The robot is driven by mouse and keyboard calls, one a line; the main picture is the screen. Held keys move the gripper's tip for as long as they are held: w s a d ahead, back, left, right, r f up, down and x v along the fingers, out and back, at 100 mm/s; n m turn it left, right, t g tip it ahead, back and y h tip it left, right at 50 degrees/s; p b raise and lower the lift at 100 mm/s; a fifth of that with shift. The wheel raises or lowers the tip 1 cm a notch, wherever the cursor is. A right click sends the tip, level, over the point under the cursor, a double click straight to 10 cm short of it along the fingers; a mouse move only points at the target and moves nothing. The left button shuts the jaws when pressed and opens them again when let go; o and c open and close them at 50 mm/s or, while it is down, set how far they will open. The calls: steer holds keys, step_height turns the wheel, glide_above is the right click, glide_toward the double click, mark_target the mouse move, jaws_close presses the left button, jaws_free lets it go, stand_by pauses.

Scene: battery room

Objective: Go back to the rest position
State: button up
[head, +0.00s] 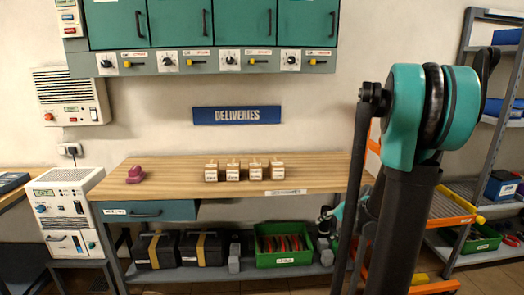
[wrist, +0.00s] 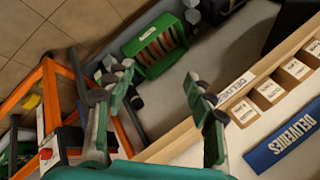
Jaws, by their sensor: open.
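My gripper (wrist: 157,88) is open in the wrist view, its two green fingers with dark pads spread wide and nothing between them. The bench's front edge and lower shelf show beyond the fingers. In the head view, the teal and dark arm stands on the right side and hides part of the bench's right end. A small part of the arm's far end shows low at the bench's right front; the fingers are too small to read there.
The wooden bench (head: 318,172) bears several small labelled boxes (head: 231,170) and a pink object (head: 135,175). A green bin (head: 284,258) and black cases stand on its lower shelf. An orange frame (head: 442,210) and shelving (head: 478,122) are at right. A white cabinet (head: 72,212) is at left.

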steer(key=s+a+f+n+g+h, duration=0.1)
steer(key=s+a+n, duration=0.2)
steer(key=s, duration=0.7)
steer(key=s+a+f+n+g+h, duration=0.1)
steer(key=s+a+n+h, duration=0.1)
steer(key=s, duration=0.9)
steer(key=a+n, duration=0.1)
steer(key=n, duration=0.1)
steer(key=shift+n+h, duration=0.3)
steer(key=shift+n, duration=0.1)
steer(key=shift+d+f, duration=0.1)
